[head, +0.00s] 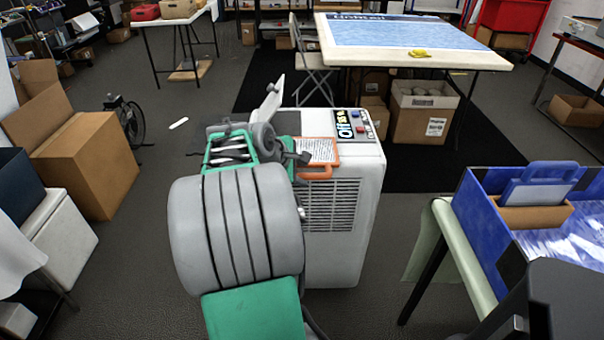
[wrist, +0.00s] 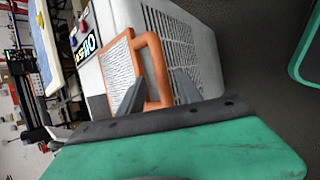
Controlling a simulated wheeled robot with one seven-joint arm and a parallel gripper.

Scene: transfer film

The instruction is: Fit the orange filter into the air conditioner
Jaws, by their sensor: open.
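The air conditioner (head: 345,200) is a white upright box with a vented front and a control panel on top. The orange filter (head: 318,150), with a white pleated face, is at its top near the front edge, its orange handle toward the front. I cannot tell how deep it sits. The filter also shows in the wrist view (wrist: 121,66). My gripper (wrist: 158,92) is open, with the handle (wrist: 157,55) between its two fingers in the picture; contact is unclear. In the head view my gripper (head: 297,157) is beside the filter, partly hidden by my arm.
A table with a blue bin (head: 480,210) stands at the right. Cardboard boxes (head: 90,165) stand at the left. A white-topped table (head: 400,60) is behind, with a carton (head: 420,112) beneath.

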